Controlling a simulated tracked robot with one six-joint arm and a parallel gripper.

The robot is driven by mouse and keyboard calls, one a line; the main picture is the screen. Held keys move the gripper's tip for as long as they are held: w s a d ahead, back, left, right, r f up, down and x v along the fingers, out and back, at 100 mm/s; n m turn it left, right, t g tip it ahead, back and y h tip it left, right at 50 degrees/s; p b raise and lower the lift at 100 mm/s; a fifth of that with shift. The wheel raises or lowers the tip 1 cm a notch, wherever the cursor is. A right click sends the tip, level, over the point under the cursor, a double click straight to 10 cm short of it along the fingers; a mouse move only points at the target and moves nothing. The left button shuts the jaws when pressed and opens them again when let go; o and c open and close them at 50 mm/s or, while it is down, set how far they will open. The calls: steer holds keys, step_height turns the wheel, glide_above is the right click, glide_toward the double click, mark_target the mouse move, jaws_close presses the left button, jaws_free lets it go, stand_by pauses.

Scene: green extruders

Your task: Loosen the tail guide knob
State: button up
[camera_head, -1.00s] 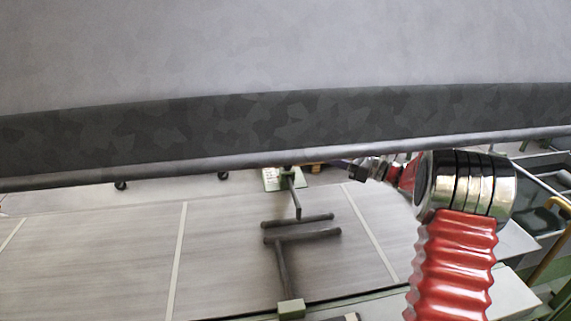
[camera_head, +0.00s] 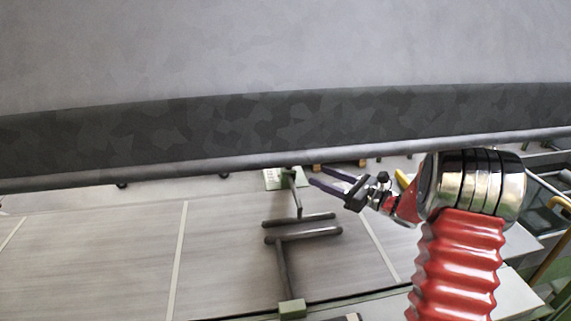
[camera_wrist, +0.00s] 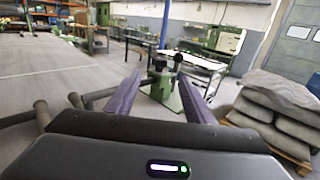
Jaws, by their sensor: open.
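My gripper (camera_head: 319,175) is open and empty in the head view, its two dark fingers pointing left toward the tail guide's green bracket (camera_head: 271,180). In the wrist view, the purple fingers of my gripper (camera_wrist: 160,78) point forward, with a gap between them. The green guide stand (camera_wrist: 164,92) shows beyond and between them. A dark round knob (camera_wrist: 178,58) sits at its top, with another dark end piece (camera_wrist: 160,65) to its left. The fingers appear short of the knob, not touching it. In the head view the knob is too small to make out clearly.
Two dark guide bars (camera_head: 298,220) cross the grey belt (camera_head: 225,250). In the wrist view, bar ends (camera_wrist: 75,100) lie left of my fingers. Filled sacks (camera_wrist: 285,100) on a pallet stand at the right. A wide dark band (camera_head: 280,120) crosses the head view above.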

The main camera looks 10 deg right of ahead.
mark_target(288, 161)
steer(key=x, duration=1.3)
steer(key=shift+w+a, duration=0.25)
steer(key=shift+w, duration=0.1)
steer(key=shift+c, duration=0.2)
